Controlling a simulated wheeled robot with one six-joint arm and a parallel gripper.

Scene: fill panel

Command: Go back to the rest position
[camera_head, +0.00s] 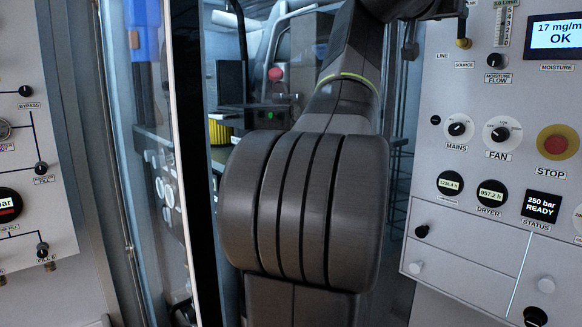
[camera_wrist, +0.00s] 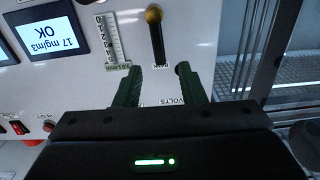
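My gripper (camera_wrist: 160,72) shows in the wrist view, its two dark green fingers spread apart with nothing between them. The fingertips are over the white control panel (camera_wrist: 215,30), close to a black lever with a brass knob (camera_wrist: 154,14). The lever is just past the fingertips; I cannot tell whether they touch the panel. In the head view my arm fills the middle and runs up to the top right, and my gripper is out of frame. The right panel (camera_head: 480,220) there has a moisture display (camera_head: 557,38) reading 17 mg/m and OK.
The right panel also carries a red STOP button (camera_head: 555,143), a fan knob (camera_head: 500,134) and a status screen (camera_head: 542,206) reading 250 bar READY. A left panel (camera_head: 60,130) has several valves and gauges. A glass door edge (camera_head: 180,150) stands left of my arm.

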